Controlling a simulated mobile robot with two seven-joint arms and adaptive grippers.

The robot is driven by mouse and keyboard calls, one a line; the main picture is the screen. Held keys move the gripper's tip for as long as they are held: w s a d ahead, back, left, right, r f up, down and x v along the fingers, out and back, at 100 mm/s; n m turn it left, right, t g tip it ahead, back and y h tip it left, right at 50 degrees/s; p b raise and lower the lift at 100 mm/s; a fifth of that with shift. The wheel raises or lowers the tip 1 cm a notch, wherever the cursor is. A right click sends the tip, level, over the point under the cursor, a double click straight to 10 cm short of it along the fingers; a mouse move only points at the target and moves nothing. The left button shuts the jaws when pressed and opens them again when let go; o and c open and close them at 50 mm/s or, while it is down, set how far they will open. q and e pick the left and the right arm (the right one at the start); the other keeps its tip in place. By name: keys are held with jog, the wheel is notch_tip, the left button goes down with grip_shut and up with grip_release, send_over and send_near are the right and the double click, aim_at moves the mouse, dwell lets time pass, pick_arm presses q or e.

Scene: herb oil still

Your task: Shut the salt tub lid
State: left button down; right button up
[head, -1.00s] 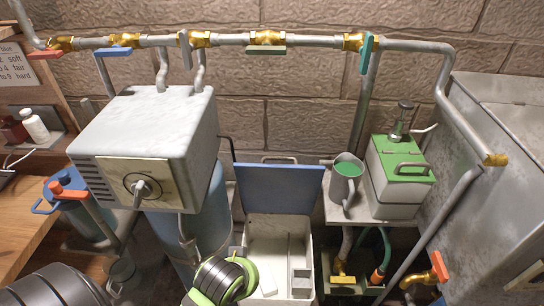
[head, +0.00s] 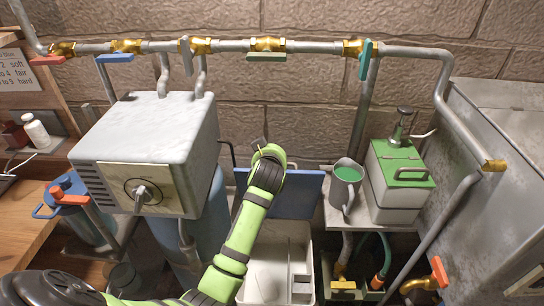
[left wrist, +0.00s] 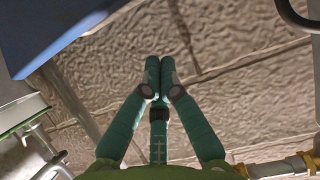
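The salt tub (head: 262,275) is a white box with compartments at the bottom middle of the head view. Its blue lid (head: 308,195) stands open and upright at the tub's back; my left forearm hides part of its left side. My left gripper (head: 258,143) is raised at the lid's upper left, mostly hidden behind my wrist in the head view. In the left wrist view its green fingers (left wrist: 159,68) are together and empty, pointing at the brick wall. A blue panel, likely the lid (left wrist: 55,28), shows there at upper left, apart from the fingers. My right gripper is not in view.
The grey still housing (head: 150,140) stands left of my arm. A shelf to the right holds a grey jug (head: 345,185) and a green-topped box (head: 400,180). A pipe with valves (head: 230,43) runs along the wall above.

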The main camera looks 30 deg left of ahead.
pick_arm(q)
jog(key=p+x, duration=0.1)
jog(key=x, duration=0.8)
jog(key=s, duration=0.1)
jog(key=s+d+p, duration=0.1)
jog(key=s+f+p, duration=0.1)
jog(key=shift+s+d+f, duration=0.1)
jog(key=shift+s+d, duration=0.2)
jog(key=shift+d, duration=0.05)
jog(key=shift+s, duration=0.1)
jog(key=shift+f, duration=0.1)
jog(key=shift+f, duration=0.1)
